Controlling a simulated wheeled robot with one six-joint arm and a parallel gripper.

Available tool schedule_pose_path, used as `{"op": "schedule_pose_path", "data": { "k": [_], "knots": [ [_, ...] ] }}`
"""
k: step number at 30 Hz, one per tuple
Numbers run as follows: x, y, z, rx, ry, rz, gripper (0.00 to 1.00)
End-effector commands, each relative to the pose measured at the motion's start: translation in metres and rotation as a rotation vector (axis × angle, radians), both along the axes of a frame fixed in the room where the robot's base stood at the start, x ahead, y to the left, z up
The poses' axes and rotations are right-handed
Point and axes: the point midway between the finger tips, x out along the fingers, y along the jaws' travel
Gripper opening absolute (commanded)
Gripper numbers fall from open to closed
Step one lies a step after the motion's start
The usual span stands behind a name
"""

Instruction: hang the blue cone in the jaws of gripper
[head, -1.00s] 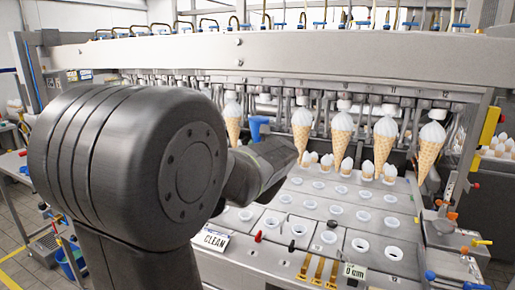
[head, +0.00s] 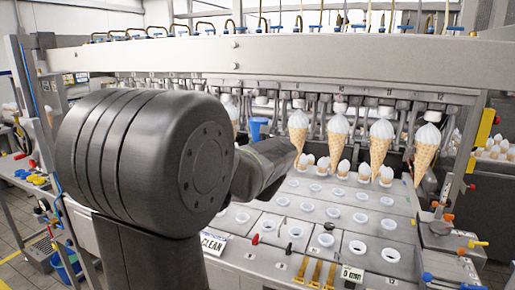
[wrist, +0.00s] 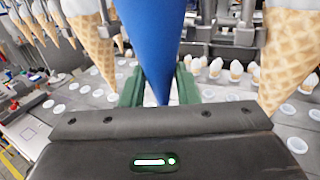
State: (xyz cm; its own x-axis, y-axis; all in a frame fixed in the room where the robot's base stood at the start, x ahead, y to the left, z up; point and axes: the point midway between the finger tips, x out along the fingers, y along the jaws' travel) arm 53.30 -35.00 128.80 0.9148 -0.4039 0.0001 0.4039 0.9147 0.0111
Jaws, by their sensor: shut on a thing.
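The blue cone (wrist: 150,40) stands point down in the wrist view, held between the green fingers of my gripper (wrist: 160,88). Its top is cut off by the upper edge of that view. In the head view the blue cone (head: 258,128) shows just above my dark arm, among the hanging cones, and my fingers are hidden behind the arm. Ice cream cones hang from the machine's row of grippers, one to the left (wrist: 92,45) and one to the right (wrist: 288,60) of the blue cone. I cannot tell whether any machine jaws touch the blue cone.
The perforated tray (head: 330,222) below has rows of white-rimmed holes. Several small cones (head: 343,168) stand at its back. More wafer cones (head: 381,143) hang to the right.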

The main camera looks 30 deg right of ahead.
Motion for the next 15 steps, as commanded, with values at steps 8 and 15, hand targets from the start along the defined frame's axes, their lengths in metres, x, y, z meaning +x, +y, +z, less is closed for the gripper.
{"op": "schedule_pose_path", "data": {
  "k": [8, 15],
  "knots": [
    [0.007, -0.008, 0.000, 0.000, 0.000, 0.000, 0.12],
    [0.012, -0.014, 0.000, 0.000, 0.001, 0.000, 0.12]
  ]
}}
